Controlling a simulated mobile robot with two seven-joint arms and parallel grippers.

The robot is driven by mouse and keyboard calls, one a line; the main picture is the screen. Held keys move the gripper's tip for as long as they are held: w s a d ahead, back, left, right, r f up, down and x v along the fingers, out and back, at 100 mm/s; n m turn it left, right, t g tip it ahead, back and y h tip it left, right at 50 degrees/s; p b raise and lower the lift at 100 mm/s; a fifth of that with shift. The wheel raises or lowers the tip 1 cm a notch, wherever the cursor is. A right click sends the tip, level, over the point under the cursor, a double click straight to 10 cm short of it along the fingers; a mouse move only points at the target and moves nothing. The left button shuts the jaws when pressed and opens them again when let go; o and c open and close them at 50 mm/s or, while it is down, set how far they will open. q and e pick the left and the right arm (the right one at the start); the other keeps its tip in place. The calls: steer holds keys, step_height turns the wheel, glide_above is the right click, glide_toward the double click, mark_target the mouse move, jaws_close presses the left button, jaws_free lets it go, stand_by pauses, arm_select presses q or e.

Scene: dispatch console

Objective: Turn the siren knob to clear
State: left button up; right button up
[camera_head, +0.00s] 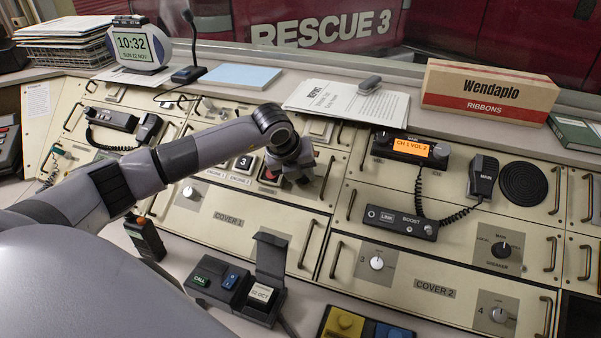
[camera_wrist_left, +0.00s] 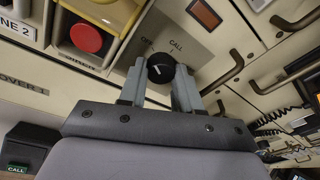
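The siren knob (camera_wrist_left: 160,68) is a round black knob with a white mark. In the head view my left gripper (camera_head: 291,173) points down at the upper middle of the panel and hides the knob. My right gripper is not in view.
An open-lidded box (camera_head: 262,297) stands in front.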

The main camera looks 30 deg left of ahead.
arm_select(q)
steer(key=shift+m, duration=0.4)
steer(key=m+b, duration=0.1)
steer(key=m, duration=0.1)
steer(key=m+b, duration=0.1)
steer(key=m, duration=0.1)
steer(key=shift+w+g+y, duration=0.1)
steer(key=shift+g+y, duration=0.2)
steer(key=m+y+b, duration=0.1)
steer(key=m+b, duration=0.1)
steer(key=m, duration=0.4)
steer(key=shift+d+m, duration=0.1)
steer(key=shift+m, duration=0.2)
steer(key=m+b, duration=0.2)
steer(key=m, duration=0.4)
steer(key=shift+y, duration=0.4)
steer(key=m+b, duration=0.1)
steer(key=m, duration=0.2)
steer(key=shift+y, duration=0.3)
steer(key=shift+d+m, duration=0.1)
steer(key=shift+m, duration=1.1)
steer(key=o, duration=1.1)
steer(key=shift+c, duration=0.2)
